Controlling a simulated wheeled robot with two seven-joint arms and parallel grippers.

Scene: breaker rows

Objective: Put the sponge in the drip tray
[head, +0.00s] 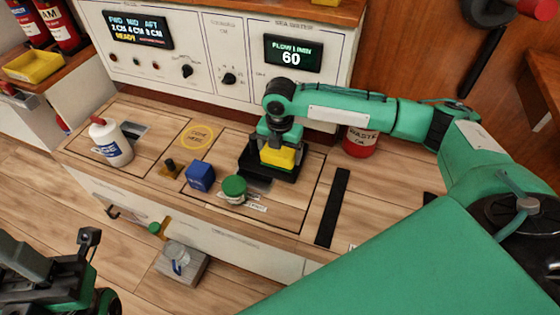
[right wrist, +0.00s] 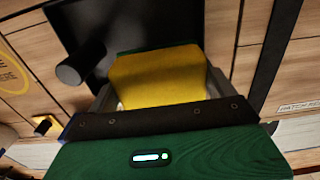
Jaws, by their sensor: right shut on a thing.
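The yellow sponge (head: 278,157) is held in my right gripper (head: 279,146), directly over the black drip tray (head: 251,166) on the counter. The right wrist view shows the sponge (right wrist: 158,78) between the fingers of the right gripper (right wrist: 160,98), with a thin green edge at its far side. The dark tray (right wrist: 82,25) shows beyond and below it. I cannot tell whether the sponge touches the tray floor. Dark parts of my left arm show at the lower left of the head view; its gripper state is unclear.
A green-lidded jar (head: 234,188) and a blue box (head: 201,177) stand in front of the tray. A white bottle (head: 111,143) stands at the left. A red waste container (head: 360,141) is behind my right arm. A control panel (head: 200,55) rises behind.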

